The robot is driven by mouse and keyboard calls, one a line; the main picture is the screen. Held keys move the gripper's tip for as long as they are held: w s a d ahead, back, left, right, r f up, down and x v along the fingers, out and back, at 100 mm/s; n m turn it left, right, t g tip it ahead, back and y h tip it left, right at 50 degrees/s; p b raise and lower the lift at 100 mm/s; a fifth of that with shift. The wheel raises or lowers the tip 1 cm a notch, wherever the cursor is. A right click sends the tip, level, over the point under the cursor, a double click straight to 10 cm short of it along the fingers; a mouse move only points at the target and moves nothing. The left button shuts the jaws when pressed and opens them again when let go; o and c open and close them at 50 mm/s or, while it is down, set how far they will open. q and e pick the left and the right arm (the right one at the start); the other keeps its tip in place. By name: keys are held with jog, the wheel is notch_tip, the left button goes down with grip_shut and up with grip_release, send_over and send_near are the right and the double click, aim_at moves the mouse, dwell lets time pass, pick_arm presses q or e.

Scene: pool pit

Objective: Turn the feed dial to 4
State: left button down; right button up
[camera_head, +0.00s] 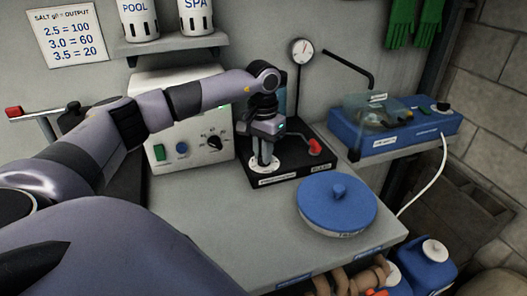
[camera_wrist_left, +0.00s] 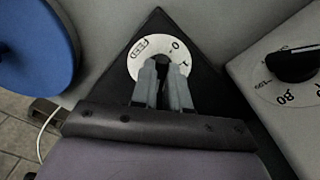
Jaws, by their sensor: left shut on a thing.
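The feed dial (camera_head: 257,166) is a white disc on a black base at the back of the bench, below my left gripper (camera_head: 263,150). In the left wrist view the disc (camera_wrist_left: 148,44) shows the word FEED and the marks 0 and 1 along its far and right edge. My left gripper (camera_wrist_left: 163,70) points down and is shut on the black knob (camera_wrist_left: 163,62) at the dial's centre. The fingers hide the near part of the disc, so I cannot read the mark 4 or the pointer. My right gripper is not in view.
A round blue lid (camera_head: 337,205) lies on the bench to the right. A red-handled part (camera_head: 315,147) is close right of the dial. A white control box (camera_head: 188,140) with a black knob stands left. A blue feeder unit (camera_head: 405,128) sits on the right shelf.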

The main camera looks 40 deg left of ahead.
pick_arm(q)
jog(key=shift+m, duration=1.2)
jog(key=c, duration=1.1)
grip_release()
jog(key=shift+r+b, duration=0.35)
jog(key=shift+r, duration=3.25)
